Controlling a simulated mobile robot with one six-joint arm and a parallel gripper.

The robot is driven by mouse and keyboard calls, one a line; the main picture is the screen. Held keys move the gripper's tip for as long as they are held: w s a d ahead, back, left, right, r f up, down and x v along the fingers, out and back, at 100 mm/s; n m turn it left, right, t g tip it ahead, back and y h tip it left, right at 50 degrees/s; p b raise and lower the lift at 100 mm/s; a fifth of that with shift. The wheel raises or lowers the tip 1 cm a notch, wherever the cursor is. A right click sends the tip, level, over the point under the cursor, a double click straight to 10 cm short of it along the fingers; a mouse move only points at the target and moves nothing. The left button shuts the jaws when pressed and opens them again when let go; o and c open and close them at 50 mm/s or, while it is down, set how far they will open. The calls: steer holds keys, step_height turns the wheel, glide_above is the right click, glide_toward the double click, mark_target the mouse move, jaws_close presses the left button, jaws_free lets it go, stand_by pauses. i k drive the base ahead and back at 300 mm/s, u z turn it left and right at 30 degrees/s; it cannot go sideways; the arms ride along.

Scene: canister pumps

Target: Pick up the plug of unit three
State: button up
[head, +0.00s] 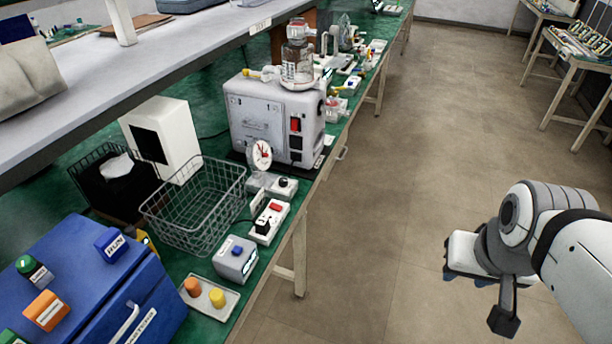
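A grey metal pump unit (272,115) with a glass canister (297,62) on top stands on the green bench. I cannot read a number three on any unit. A white power strip (271,217) with a red switch lies at the bench edge in front of it, and a black plug (263,226) appears to sit in it. Which unit this plug belongs to cannot be told. My gripper (476,277) hangs over the floor at the lower right, well apart from the bench. Its fingertips are small and partly hidden, so its opening is unclear.
A wire basket (196,232), a grey box (235,260), a tray (226,305) with orange and yellow knobs, and a blue case (78,275) crowd the near bench. A grey shelf (150,62) overhangs its left side. The floor (400,180) between bench and arm is clear.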

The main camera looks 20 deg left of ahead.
mark_target(262, 224)
steer(key=u, duration=0.3)
steer(key=i, duration=1.3)
steer(key=u, duration=0.9)
